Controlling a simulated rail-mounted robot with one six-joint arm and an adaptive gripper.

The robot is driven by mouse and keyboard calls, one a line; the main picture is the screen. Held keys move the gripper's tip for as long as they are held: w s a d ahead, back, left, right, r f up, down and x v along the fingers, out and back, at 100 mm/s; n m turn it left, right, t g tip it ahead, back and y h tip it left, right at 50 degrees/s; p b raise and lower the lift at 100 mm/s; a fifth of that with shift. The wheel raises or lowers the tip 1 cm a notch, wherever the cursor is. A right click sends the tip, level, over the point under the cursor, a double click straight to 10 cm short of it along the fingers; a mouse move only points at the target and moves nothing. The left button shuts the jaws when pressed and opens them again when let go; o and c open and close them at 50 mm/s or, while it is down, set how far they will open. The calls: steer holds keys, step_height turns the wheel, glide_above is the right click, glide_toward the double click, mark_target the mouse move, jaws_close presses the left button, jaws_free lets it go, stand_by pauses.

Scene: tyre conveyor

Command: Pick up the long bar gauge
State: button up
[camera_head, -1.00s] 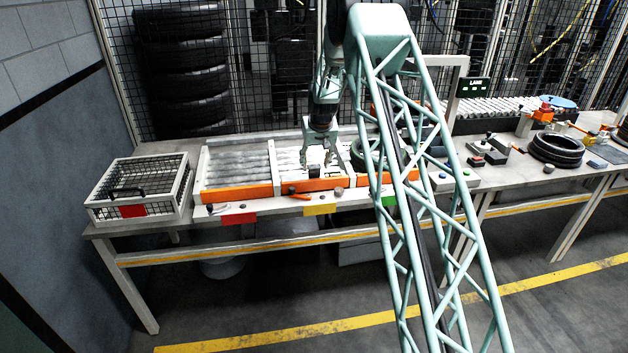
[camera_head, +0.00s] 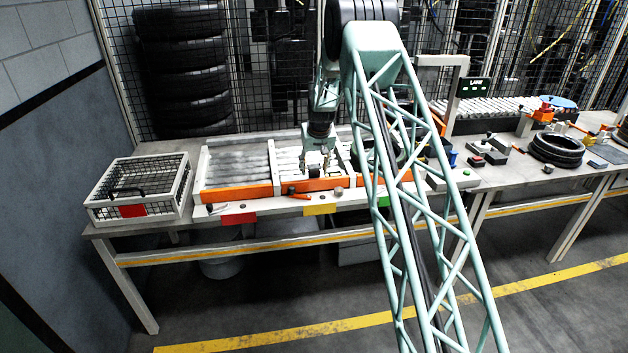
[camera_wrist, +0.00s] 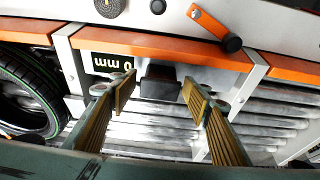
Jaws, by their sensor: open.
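What appears to be the long bar gauge lies in the middle roller lane, close along the orange front rail. My gripper (camera_wrist: 160,95) is open, with one ribbed finger on each side of the block and visible gaps. In the head view my gripper (camera_head: 316,168) is low over that lane, with the small dark block (camera_head: 314,171) between its fingertips.
A tyre (camera_wrist: 30,95) lies in the neighbouring lane. The orange rail (camera_wrist: 160,42) and lane dividers border the space closely. An orange-handled tool (camera_head: 299,195) and small knobs lie along the front edge. A wire basket (camera_head: 140,188) stands at the left.

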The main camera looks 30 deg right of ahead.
steer(key=shift+w+f, duration=0.25)
steer(key=shift+f, duration=0.45)
steer(key=shift+d, duration=0.1)
steer(key=c, duration=1)
steer(key=shift+c, duration=0.8)
steer(key=shift+r, duration=0.15)
steer(key=shift+r+p, duration=0.3)
steer(key=shift+r, duration=4.6)
